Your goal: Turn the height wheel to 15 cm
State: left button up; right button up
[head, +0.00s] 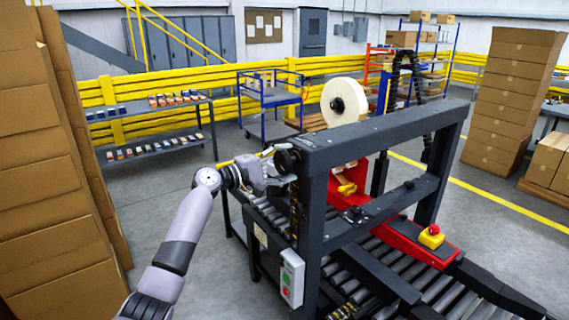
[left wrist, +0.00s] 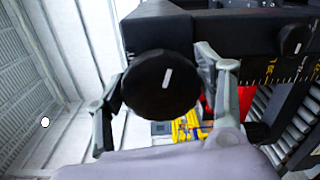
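The height wheel is a round black knob (head: 287,158) at the top left corner of the dark machine frame. In the left wrist view the wheel (left wrist: 155,88) faces me, with a short white mark tilted slightly right of upright. My left gripper (head: 284,164) is at the wheel, one finger above and one below it in the head view. In the left wrist view its fingers (left wrist: 163,92) lie against opposite sides of the wheel. A scale with yellow marks (left wrist: 285,72) shows on the frame; its reading is too small to tell. My right gripper is not in view.
The machine frame (head: 385,135) stands over a roller conveyor (head: 350,285). A green and red button box (head: 291,277) hangs at its front left, and a red emergency stop (head: 432,233) sits right. Stacked cartons (head: 40,180) stand at left. Floor behind my left arm is clear.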

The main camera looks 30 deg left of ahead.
pick_arm(q)
jog(key=o, duration=0.3)
jog(key=v, duration=1.2)
jog(key=shift+f, duration=0.1)
dwell(0.3)
